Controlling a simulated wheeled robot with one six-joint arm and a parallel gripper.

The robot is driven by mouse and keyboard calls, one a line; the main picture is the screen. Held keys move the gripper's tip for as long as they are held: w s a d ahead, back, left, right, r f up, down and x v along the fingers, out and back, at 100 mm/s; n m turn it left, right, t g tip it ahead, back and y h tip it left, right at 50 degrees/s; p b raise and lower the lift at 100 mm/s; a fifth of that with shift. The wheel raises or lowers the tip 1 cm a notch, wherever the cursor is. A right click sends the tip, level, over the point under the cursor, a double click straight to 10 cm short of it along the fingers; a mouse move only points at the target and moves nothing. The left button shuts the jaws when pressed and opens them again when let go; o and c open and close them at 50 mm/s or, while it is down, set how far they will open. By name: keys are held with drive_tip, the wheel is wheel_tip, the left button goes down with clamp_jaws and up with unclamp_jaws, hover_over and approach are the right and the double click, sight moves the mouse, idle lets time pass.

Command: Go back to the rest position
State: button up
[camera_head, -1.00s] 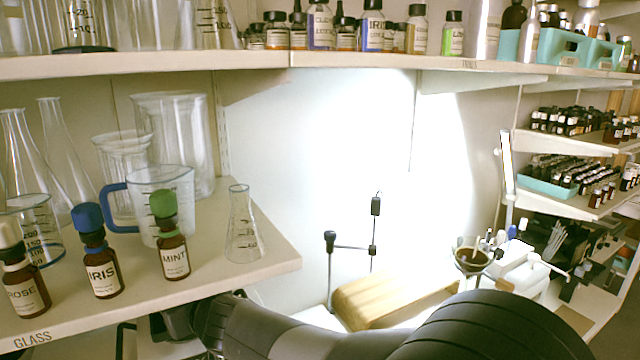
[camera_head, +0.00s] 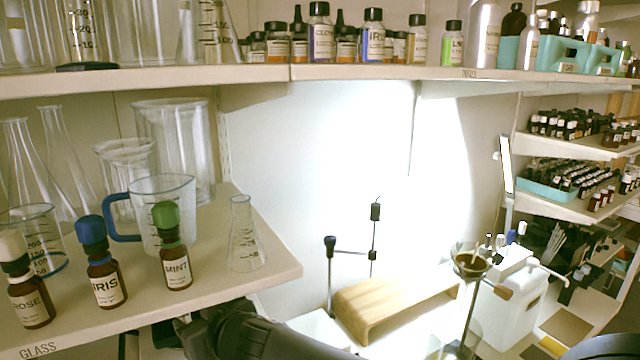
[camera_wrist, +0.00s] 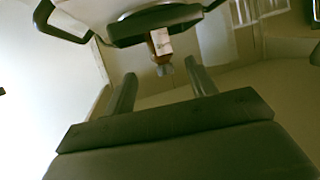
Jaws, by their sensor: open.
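My gripper (camera_wrist: 160,72) is open in the wrist view, with its two dark fingers apart and nothing between them. Beyond the fingertips a small bottle (camera_wrist: 160,42) with a pale label shows upside down; I cannot tell which one it is. In the head view my arm comes in low, beside and below the front of the left shelf (camera_head: 215,300), and the gripper's fingers are not clearly seen there. On that shelf the ROSE bottle (camera_head: 29,303), the blue-capped IRIS bottle (camera_head: 106,288) and the green-capped MINT bottle (camera_head: 176,268) stand upright in a row.
A blue-handled jug (camera_head: 165,205) and a flask (camera_head: 245,240) stand behind the bottles. An upper shelf (camera_head: 270,75) holds more bottles. A wooden stand (camera_head: 385,303) and a funnel (camera_head: 470,262) on a stand are at the right.

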drive_tip(key=p+v, duration=0.2)
drive_tip(key=v, duration=0.2)
drive_tip(key=b+x, duration=0.4)
drive_tip(key=x, duration=0.7)
drive_tip(key=shift+w+a+f+b, duration=0.15)
drive_tip(key=shift+f+b, duration=0.1)
drive_tip(key=shift+b, duration=0.05)
drive_tip(key=shift+w+a+r, duration=0.15)
drive_tip(key=shift+w+a, duration=0.05)
drive_tip(key=shift+s+d+b, duration=0.15)
drive_tip(key=shift+b, duration=1.35)
drive_tip(key=t+y+b, duration=0.1)
drive_tip(key=b, duration=0.5)
drive_tip(key=t+y+b, duration=0.1)
drive_tip(key=b, duration=0.5)
drive_tip(key=shift+s+d+b, duration=0.35)
drive_tip(key=shift+s+d, duration=0.05)
drive_tip(key=s+d+r+p, duration=0.4)
drive_tip(key=r+p, duration=0.2)
